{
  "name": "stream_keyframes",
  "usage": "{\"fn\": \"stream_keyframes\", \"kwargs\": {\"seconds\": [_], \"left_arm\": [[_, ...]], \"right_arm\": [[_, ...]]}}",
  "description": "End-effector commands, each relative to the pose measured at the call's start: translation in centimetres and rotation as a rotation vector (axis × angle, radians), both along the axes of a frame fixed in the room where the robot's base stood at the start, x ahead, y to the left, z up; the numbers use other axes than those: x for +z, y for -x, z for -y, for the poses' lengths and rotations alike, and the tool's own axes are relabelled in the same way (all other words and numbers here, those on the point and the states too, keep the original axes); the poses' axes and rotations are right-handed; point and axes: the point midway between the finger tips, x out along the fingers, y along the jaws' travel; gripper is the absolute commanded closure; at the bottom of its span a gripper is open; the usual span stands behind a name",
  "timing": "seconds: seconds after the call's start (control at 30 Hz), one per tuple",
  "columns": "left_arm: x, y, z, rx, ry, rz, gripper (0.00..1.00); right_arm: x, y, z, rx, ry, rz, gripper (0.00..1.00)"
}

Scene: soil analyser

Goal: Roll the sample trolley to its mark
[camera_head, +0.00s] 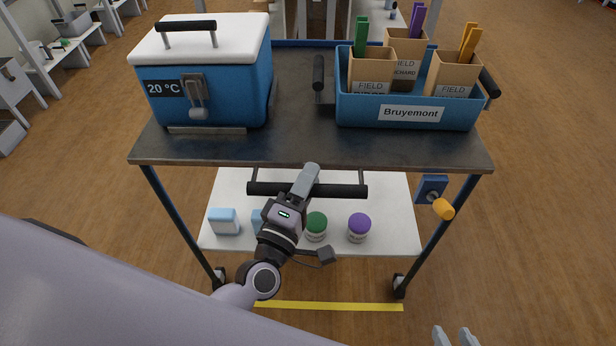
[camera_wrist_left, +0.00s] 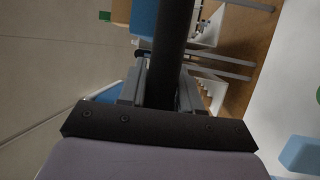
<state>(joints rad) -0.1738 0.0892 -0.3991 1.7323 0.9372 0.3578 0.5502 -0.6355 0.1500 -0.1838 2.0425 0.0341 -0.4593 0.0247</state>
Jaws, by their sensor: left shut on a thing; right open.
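The sample trolley has a dark grey top (camera_head: 300,140), blue legs and a white lower shelf (camera_head: 390,200). Its black push handle (camera_head: 340,191) runs across the near side. My left gripper (camera_head: 306,184) is shut on this handle; the handle also shows between the fingers in the left wrist view (camera_wrist_left: 174,50).
A blue cool box (camera_head: 225,80) and a blue crate (camera_head: 405,112) labelled Bruyemont, holding several sample bags, stand on top. Jars with green (camera_head: 316,221) and purple (camera_head: 359,222) lids sit below. A yellow-orange knob (camera_head: 443,209) is on the right. Floor on the right is clear.

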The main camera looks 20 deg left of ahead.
Motion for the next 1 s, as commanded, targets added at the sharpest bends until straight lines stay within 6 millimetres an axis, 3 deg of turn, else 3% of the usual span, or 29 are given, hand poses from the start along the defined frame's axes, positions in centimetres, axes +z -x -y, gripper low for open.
{"fn": "stream_keyframes", "kwargs": {"seconds": [0.4,0.43,0.5,0.8,1.0], "left_arm": [[-0.1,0.1,0.0,-0.001,-0.001,-0.003,1.00],[-0.1,0.1,0.0,-0.001,-0.001,-0.003,0.60],[-0.1,0.1,0.0,-0.001,-0.001,-0.002,0.46],[-0.1,0.2,0.0,0.000,-0.001,-0.001,0.46],[-0.6,2.4,-0.3,0.000,-0.003,-0.004,0.46]], "right_arm": [[-0.1,0.1,0.1,0.001,0.004,-0.002,0.57],[-0.1,0.1,0.1,0.001,0.004,-0.002,0.57],[-0.2,0.1,0.1,0.001,0.004,-0.002,0.57],[-0.2,0.1,0.1,0.001,0.004,-0.003,0.57],[-0.3,0.1,0.1,0.001,0.003,-0.004,0.57]]}}
